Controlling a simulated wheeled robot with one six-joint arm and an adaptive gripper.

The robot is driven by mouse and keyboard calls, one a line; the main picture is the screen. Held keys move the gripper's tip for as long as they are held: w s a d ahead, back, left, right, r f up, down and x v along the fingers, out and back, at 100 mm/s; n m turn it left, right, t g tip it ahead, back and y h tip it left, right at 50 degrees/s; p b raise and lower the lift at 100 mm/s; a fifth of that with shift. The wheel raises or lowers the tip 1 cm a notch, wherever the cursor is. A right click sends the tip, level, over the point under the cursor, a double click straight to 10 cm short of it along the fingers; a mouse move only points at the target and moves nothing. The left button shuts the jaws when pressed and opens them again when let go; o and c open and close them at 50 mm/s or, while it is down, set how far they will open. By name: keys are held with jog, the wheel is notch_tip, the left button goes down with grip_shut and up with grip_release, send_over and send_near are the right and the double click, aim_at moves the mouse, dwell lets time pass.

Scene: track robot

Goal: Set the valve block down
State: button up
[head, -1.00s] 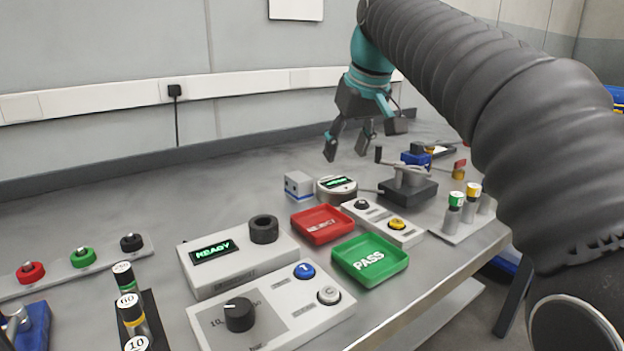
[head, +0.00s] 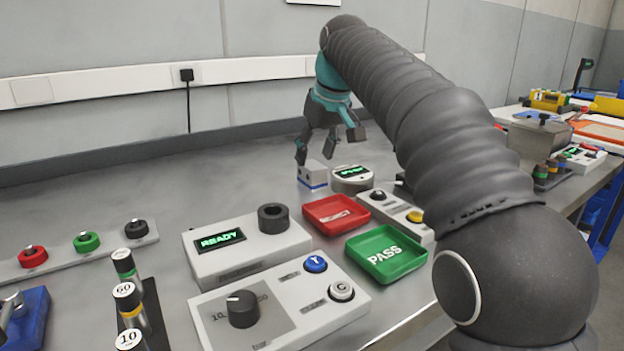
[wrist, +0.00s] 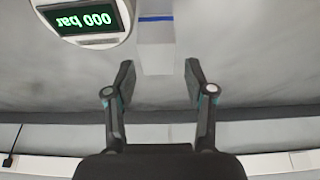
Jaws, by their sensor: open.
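The valve block (head: 312,174) is a small pale grey block with a blue stripe. It stands on the grey bench beside the round gauge with the green display. In the wrist view the block (wrist: 156,40) lies between and just beyond the fingertips. My gripper (head: 326,154) is open, with its fingers around or just above the block. In the wrist view a gap shows between each finger of my gripper (wrist: 159,82) and the block. Whether any finger touches it I cannot tell.
The round gauge (head: 352,178) stands close to the right of the block; its display (wrist: 84,18) reads 000. A red tray (head: 337,214), a green PASS tray (head: 386,254) and a READY unit (head: 246,245) stand nearer. The bench left of the block is clear.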

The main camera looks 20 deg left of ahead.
aim_at(313, 165)
jog(key=shift+b+x, duration=0.6)
jog(key=shift+x, duration=2.15)
jog(key=shift+w+d, duration=0.1)
jog(key=shift+d, duration=0.05)
grip_shut()
